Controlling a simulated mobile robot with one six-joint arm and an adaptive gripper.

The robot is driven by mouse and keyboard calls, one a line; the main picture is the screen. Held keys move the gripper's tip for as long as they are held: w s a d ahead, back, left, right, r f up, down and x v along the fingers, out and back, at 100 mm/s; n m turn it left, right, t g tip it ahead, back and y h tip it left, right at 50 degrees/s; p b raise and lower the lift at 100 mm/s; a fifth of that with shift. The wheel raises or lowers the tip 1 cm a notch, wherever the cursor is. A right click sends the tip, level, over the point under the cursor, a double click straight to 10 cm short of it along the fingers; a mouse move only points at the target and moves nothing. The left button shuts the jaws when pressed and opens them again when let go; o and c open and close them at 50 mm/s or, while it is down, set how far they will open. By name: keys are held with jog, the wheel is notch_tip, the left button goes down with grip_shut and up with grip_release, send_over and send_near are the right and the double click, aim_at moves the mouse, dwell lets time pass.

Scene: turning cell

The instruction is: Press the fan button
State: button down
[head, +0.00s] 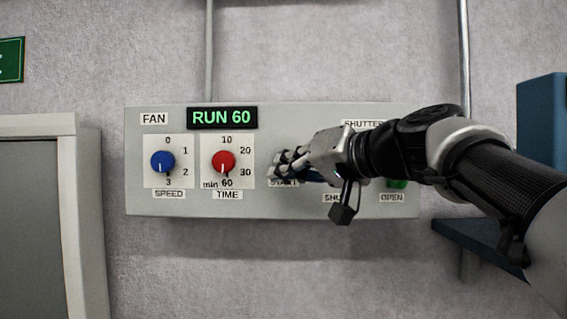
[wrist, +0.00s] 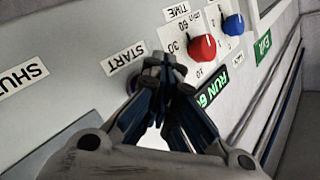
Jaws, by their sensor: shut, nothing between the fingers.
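A grey control panel (head: 270,206) on the wall carries a FAN label (head: 154,119) and a display (head: 222,118) reading RUN 60 in green. My gripper (head: 277,168) is shut and empty, its fingertips at the panel just above the START label (head: 284,183). In the wrist view the closed fingertips (wrist: 163,68) sit beside the START label (wrist: 123,57).
Left of my gripper are a red TIME knob (head: 223,162) pointing to 60 and a blue SPEED knob (head: 162,162) pointing to 3. Right of it, a green button (head: 397,184) shows partly behind my arm above the OPEN label (head: 392,198). A blue shelf (head: 480,245) is at right.

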jog(key=shift+s+b, duration=0.4)
jog(key=shift+s, duration=0.4)
jog(key=shift+f, duration=0.1)
jog(key=shift+s+a+b, duration=0.1)
jog(key=shift+s+b, duration=1.1)
jog(key=shift+s, duration=1.25)
jog(key=s+d+f+g+h+b, duration=0.2)
jog(key=s+f+b, duration=0.6)
jog(key=f, duration=1.5)
jog(key=s+d+f+g+h+b, duration=0.3)
jog(key=s+d+f+h+b, duration=0.2)
jog(key=f, duration=1.9)
jog(key=s+d+f+m+g+h+b, duration=0.1)
jog(key=s+d+f+h+b, duration=0.3)
jog(key=f, duration=2)
jog(key=s+d+g+b, duration=0.1)
jog(key=s+d+b, duration=0.2)
jog(key=s+b, duration=0.3)
jog(key=shift+s+f+b, duration=0.15)
jog(key=shift+s+b, duration=0.15)
jog(key=shift+b, duration=0.9)
